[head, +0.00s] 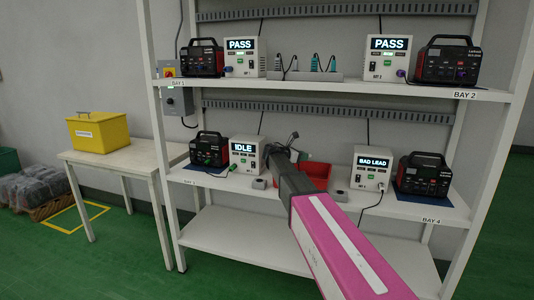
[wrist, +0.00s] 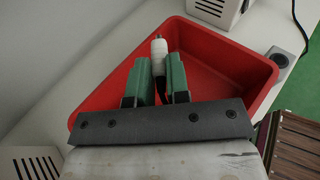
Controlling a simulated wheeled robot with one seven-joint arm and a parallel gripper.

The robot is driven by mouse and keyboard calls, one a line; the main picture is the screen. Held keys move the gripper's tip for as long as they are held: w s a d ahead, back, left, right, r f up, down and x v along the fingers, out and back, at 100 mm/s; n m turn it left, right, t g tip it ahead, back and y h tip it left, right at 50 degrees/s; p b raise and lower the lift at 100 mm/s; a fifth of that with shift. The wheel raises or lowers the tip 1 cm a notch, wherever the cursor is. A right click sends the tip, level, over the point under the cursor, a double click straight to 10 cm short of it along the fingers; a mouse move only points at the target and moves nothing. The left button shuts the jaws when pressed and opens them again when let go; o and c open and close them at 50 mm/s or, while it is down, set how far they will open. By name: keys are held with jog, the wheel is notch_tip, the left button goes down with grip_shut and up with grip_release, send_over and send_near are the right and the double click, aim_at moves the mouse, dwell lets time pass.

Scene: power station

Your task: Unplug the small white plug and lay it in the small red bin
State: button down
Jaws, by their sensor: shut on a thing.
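The small white plug (wrist: 159,52) is held between the two green fingers of my gripper (wrist: 160,75) in the wrist view. A short dark tip shows at its far end. The small red bin (wrist: 240,63) lies beneath the gripper, and the plug is over its inside, towards the far wall. I cannot tell how high the plug is above the bin floor. In the head view the red bin (head: 317,174) stands on the middle shelf, partly hidden by my arm. The plug cannot be made out there.
On the same shelf, the IDLE tester (head: 243,155) stands left of the bin and the BAD LEAD tester (head: 371,168) right of it. Red-black power packs (head: 424,174) stand at both ends. The upper shelf (head: 330,88) is overhead. A yellow bin (head: 98,132) sits on the left table.

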jog(key=shift+f, duration=2.45)
jog(key=c, duration=1)
grip_release()
jog(key=s+a+r, duration=0.2)
jog(key=a+r, duration=0.1)
jog(key=s+a+r, duration=0.2)
jog(key=a+r, duration=0.1)
jog(key=r, duration=0.1)
jog(key=s+a+r, duration=0.2)
jog(key=a+r, duration=0.1)
jog(key=r, duration=0.1)
jog(key=shift+s+a, duration=0.15)
jog(key=shift+a, duration=0.25)
